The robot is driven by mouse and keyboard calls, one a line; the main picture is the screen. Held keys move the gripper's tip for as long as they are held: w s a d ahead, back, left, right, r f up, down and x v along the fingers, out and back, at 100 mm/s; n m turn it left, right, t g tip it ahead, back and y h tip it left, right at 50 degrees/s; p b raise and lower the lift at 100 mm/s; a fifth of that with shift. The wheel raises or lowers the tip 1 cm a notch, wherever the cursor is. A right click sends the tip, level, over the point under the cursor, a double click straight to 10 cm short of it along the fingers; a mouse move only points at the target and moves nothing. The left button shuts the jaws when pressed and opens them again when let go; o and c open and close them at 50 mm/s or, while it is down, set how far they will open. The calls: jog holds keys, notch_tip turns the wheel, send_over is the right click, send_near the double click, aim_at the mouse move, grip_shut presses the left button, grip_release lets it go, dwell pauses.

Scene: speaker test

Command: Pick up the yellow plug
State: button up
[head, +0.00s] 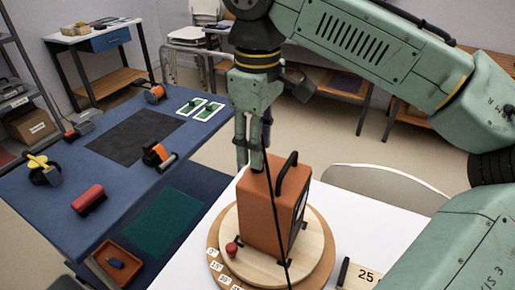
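A yellow piece (40,162) sits on a dark round item at the left end of the blue table; I cannot tell whether it is the yellow plug. No other clearly yellow plug shows. My gripper (251,160) points down just behind the top of an orange speaker box (266,212) with a black handle. Its fingers look close together, and their tips are partly hidden, so I cannot tell if they hold anything. A thin black line, perhaps a cable, runs from near the fingers down across the box's front.
The box stands on a round wooden turntable (238,262) with number labels, on a white table (183,268).

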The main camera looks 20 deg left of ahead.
grip_shut()
dwell(0.3)
